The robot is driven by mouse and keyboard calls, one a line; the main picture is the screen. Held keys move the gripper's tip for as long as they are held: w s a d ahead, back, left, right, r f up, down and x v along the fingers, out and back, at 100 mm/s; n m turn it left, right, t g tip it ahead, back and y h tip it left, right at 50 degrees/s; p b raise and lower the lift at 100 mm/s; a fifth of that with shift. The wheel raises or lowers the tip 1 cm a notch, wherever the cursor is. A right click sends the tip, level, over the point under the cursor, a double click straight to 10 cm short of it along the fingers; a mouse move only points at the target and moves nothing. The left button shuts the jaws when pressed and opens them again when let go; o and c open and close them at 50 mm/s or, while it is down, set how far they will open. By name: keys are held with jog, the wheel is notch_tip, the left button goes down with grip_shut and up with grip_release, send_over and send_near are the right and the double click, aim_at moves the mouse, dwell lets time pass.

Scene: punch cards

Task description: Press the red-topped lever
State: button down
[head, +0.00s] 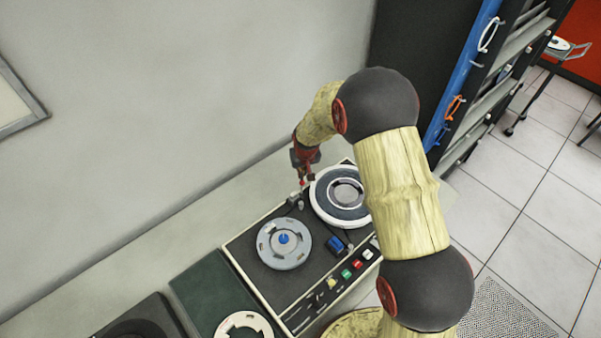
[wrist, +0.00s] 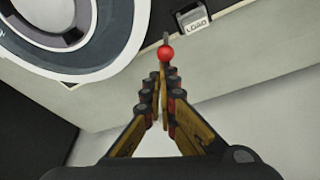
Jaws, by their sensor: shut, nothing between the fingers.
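The red-topped lever shows in the wrist view as a round red knob (wrist: 166,53) on a short grey stem, beside a small plate marked LOAD. My gripper (wrist: 163,72) is shut and empty, its fingertips pointing at the knob and right by it in the picture. I cannot tell whether they touch it. In the head view my gripper (head: 304,183) is over the back edge of the tape machine (head: 238,246). The lever is too small to make out surely there.
The machine carries a grey reel (head: 284,244) and a white-rimmed reel (head: 341,194); the latter is close to my gripper. Coloured buttons (head: 346,273) line its front. A wall (head: 180,90) stands behind. A dark rack with a blue side (head: 463,70) is at the right.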

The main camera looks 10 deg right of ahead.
jog(key=shift+s+d, duration=0.35)
jog(key=shift+s, duration=0.15)
jog(key=shift+w+a+f, duration=0.1)
jog(key=shift+w, duration=0.05)
jog(key=shift+w+a+f+b, duration=0.3)
jog(key=shift+w+b, duration=0.1)
jog(key=shift+b, duration=0.2)
notch_tip(320, 180, up, 12)
jog(key=f, duration=0.1)
send_over(303, 183)
jog(key=shift+d+r, duration=0.1)
jog(key=shift+r, duration=0.15)
